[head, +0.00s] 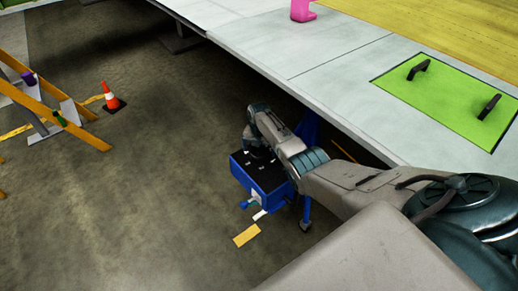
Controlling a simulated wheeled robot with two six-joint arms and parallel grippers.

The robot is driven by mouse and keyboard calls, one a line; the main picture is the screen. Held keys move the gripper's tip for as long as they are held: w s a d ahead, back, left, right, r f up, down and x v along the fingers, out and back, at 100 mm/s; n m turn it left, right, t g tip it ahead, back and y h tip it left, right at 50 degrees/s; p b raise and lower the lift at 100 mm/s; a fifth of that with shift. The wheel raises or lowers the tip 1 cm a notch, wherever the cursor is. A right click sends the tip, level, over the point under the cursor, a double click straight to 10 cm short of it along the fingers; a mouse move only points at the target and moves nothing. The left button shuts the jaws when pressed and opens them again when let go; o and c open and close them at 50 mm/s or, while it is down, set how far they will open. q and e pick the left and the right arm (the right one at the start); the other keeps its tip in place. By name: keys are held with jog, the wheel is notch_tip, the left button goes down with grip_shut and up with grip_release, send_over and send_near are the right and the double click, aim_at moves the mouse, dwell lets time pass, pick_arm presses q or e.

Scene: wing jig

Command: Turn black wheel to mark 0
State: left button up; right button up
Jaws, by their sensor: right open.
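A blue stand (265,190) with a black top plate (264,174) is near the middle of the head view, beside the big wing panel. Small pale marks show on the black plate. My right arm reaches in from the lower right, and my right gripper (258,151) points down over the far part of the plate. The gripper is open. The black wheel cannot be made out clearly; the gripper and wrist cover the spot above the plate. I cannot tell whether the fingers touch it or which mark it points to. My left gripper is out of view.
The wing panel (270,42) runs along the upper right, its edge close to my right arm. It bears a green plate (445,92) with two dark handles and a pink block (302,11). An orange cone (112,98) and yellow ladder (60,110) stand left. Floor between is clear.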

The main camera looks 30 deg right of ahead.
aim_at(259, 151)
jog(key=shift+r, duration=0.1)
notch_tip(259, 151, up, 11)
jog(key=shift+p, duration=0.45)
jog(key=shift+f, duration=0.25)
